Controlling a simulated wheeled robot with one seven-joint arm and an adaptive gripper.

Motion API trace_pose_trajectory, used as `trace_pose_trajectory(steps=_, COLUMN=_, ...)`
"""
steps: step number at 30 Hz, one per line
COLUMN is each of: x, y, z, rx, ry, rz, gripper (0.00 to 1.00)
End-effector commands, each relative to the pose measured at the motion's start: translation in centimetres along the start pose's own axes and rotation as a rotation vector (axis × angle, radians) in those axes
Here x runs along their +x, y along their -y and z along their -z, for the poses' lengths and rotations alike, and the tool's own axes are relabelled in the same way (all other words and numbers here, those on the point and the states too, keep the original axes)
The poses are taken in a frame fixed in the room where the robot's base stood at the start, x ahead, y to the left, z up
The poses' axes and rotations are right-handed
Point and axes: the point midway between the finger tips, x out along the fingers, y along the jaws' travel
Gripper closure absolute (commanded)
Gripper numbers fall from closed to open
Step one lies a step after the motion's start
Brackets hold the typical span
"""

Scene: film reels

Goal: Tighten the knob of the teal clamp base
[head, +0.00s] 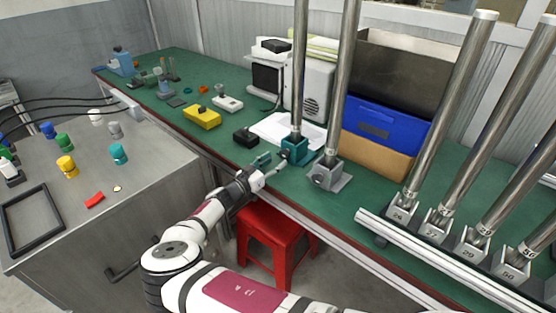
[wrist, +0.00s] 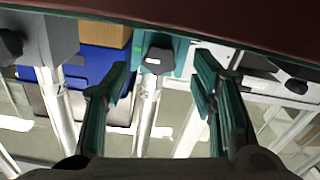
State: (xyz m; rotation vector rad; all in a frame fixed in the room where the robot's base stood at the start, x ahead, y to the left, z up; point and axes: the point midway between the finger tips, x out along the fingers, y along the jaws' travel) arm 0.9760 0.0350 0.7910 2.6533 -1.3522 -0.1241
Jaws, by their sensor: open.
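The teal clamp base (head: 297,153) stands near the front edge of the green bench and holds an upright metal pole. In the wrist view the teal clamp base (wrist: 182,57) is at the top middle, with its black knob (wrist: 157,60) facing me. My gripper (head: 271,165) is open just in front of the base. In the wrist view its two teal-padded fingers (wrist: 160,76) stand apart, one to each side of the knob in the picture. Nothing is held. I cannot tell whether the fingertips reach the knob's depth.
A grey clamp base (head: 327,178) with its own pole stands close on the right. A black box (head: 245,137) and white paper (head: 272,127) lie behind to the left. Numbered pole holders (head: 436,226) line the right edge. A red stool (head: 270,228) stands below the bench.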

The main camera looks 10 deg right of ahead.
Motion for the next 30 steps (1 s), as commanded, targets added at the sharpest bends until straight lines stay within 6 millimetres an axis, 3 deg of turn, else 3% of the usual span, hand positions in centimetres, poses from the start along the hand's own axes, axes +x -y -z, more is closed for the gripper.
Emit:
trace_pose_trajectory(steps=6, x=-4.8, y=0.1, z=0.0, rx=-0.001, ry=0.000, rz=0.003, gripper=0.48)
trace_pose_trajectory(steps=12, x=-7.7, y=0.0, z=0.0, rx=0.000, ry=0.001, rz=0.000, gripper=0.48)
trace_pose_trajectory(steps=18, x=-8.9, y=0.0, z=-0.1, rx=-0.001, ry=0.001, rz=0.000, gripper=0.48)
trace_pose_trajectory(steps=30, x=-8.9, y=0.0, z=-0.1, rx=-0.001, ry=0.001, rz=-0.001, gripper=0.48)
